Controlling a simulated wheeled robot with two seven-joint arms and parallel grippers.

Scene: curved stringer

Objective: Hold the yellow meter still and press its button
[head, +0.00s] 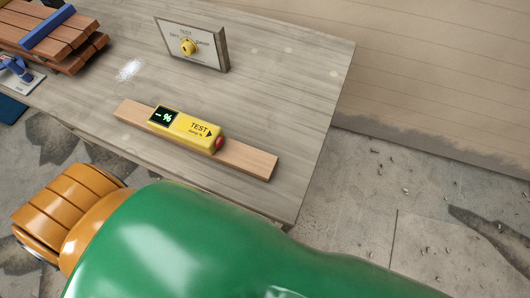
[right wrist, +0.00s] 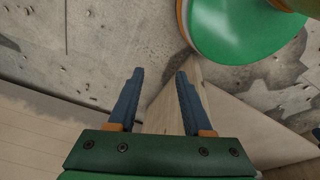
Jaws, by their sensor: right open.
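The yellow meter (head: 186,129) lies on a wooden strip (head: 250,160) on the table in the head view. Its dark screen shows a green dash and percent sign. Its red button (head: 219,143) is on the right end, beside the word TEST and a black arrow. My right gripper (right wrist: 160,72) is open and empty in the right wrist view. Its blue fingers point toward the table corner and the floor, and the meter is not in that view. My left gripper is not in view. A large green arm part of mine covers the bottom of the head view.
The table (head: 300,75) carries an upright sign board (head: 191,45) with a yellow knob at the back. Stacked brown planks (head: 45,35) with a blue bar lie at the far left. The tabletop right of the meter is clear. A wall (head: 440,75) stands behind.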

